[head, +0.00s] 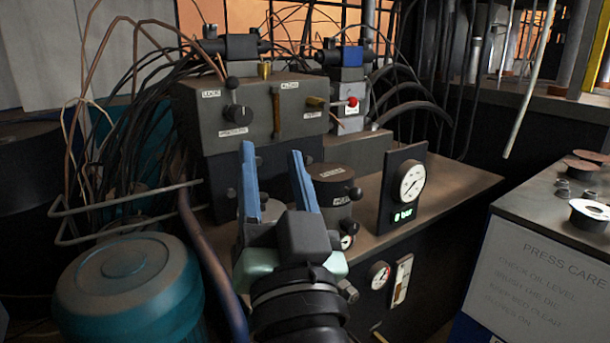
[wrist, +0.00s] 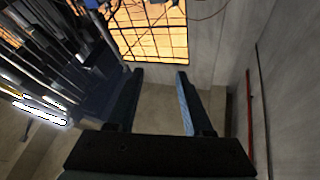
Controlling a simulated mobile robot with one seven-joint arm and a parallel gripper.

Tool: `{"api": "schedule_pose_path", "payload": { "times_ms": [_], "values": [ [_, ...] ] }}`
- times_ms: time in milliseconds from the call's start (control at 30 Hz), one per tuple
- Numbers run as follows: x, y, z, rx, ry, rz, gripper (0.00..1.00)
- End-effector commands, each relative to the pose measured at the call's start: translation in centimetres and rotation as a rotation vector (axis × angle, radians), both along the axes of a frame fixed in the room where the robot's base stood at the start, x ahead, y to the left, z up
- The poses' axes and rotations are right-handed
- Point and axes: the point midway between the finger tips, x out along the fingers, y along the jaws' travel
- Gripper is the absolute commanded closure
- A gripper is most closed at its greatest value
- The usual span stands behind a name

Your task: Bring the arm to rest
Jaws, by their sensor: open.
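My gripper (head: 274,172) stands in front of the press's control bench (head: 450,188) in the head view, its blue fingers pointing up and spread apart. Nothing is between the fingers. In the wrist view my gripper (wrist: 155,80) also shows open and empty, with a concrete wall and floor beyond it. My arm comes up from the bottom of the head view. In the picture the fingers overlap the lower front of the grey valve block (head: 255,115); the gap in depth is hard to tell.
A teal motor housing (head: 130,290) is at the lower left, with hoses and pipes behind it. A pressure gauge (head: 411,183) stands on the bench right of my gripper. A side table (head: 540,225) with discs is at the right. The wrist view shows a barred window (wrist: 152,35).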

Motion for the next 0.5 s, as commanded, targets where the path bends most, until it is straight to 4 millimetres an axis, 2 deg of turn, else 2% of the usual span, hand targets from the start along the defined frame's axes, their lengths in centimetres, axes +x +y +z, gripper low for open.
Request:
{"api": "schedule_pose_path", "payload": {
  "times_ms": [33, 100, 167, 233, 300, 500],
  "values": [
    [-1.8, -0.6, 4.1, -0.059, -0.107, -0.073, 0.49],
    [-4.5, -1.5, 8.6, -0.13, -0.234, -0.183, 0.49],
    [-7.4, -2.3, 12.2, -0.182, -0.341, -0.285, 0.49],
    [-11.1, -3.3, 15.9, -0.231, -0.46, -0.409, 0.49],
    [-10.2, -3.2, 19.3, -0.232, -0.43, -0.396, 0.49],
    [-10.0, -3.2, 25.5, -0.23, -0.425, -0.391, 0.49]
  ]
}}
